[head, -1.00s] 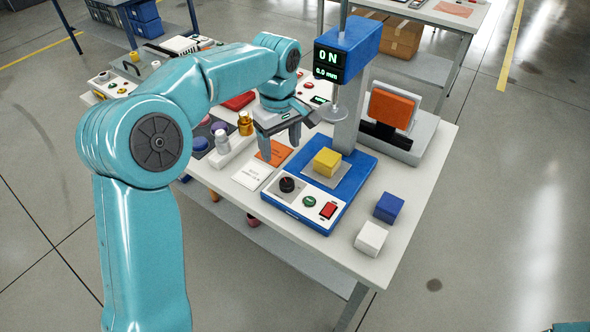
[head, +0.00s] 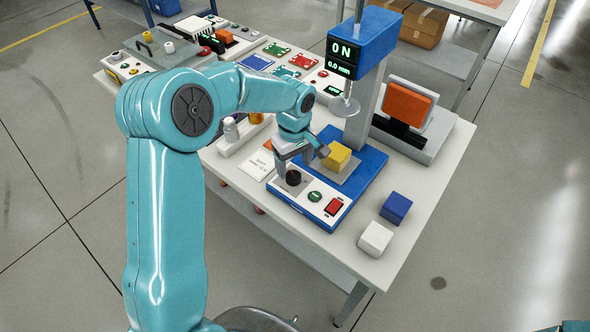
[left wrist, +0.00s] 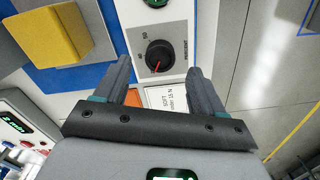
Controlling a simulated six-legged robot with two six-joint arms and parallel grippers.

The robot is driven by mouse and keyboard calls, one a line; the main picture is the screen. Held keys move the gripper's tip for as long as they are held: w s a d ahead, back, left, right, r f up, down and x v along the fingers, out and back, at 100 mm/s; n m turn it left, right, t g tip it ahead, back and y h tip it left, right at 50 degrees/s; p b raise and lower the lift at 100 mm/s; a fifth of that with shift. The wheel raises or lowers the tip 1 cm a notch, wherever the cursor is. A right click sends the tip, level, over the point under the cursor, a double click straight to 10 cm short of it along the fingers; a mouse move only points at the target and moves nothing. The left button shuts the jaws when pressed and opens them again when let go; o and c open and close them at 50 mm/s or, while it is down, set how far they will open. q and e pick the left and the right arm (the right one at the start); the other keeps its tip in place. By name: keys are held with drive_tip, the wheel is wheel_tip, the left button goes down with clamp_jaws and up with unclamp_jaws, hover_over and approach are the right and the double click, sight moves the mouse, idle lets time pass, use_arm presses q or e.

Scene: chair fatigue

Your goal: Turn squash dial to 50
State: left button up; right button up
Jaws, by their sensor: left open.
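The squash dial is a black round knob (head: 293,177) with a red pointer line, on the white front panel of the blue press (head: 365,187). In the left wrist view the dial (left wrist: 159,57) sits just beyond and between the fingertips, with small printed marks around it. Its pointer slants toward the lower left of that picture. My left gripper (head: 303,163) is open above the panel, its fingers to either side of the dial; I see no contact. The left wrist view also shows both fingers (left wrist: 158,72) spread and empty. My right gripper is not in view.
A yellow block (head: 338,157) sits on the press plate close to one finger. A green button (head: 314,196) and a red switch (head: 333,207) are beside the dial. The display (head: 341,58) reads ON, 0.0 mm. Blue (head: 396,208) and white (head: 375,239) blocks lie to the right.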

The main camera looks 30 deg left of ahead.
sight(293, 176)
use_arm(q)
wheel_tip(293, 176, down, 4)
drive_tip(key=shift+s+a+r, duration=0.1)
drive_tip(key=shift+a+r, duration=0.05)
drive_tip(key=shift+w+f, duration=0.2)
drive_tip(key=shift+f, duration=0.15)
drive_tip(key=shift+s+r, duration=0.1)
drive_tip(key=shift+s, duration=0.15)
drive_tip(key=shift+w, duration=0.2)
drive_tip(key=c, duration=1.1)
drive_tip(key=shift+o, duration=0.2)
drive_tip(key=shift+s, duration=0.1)
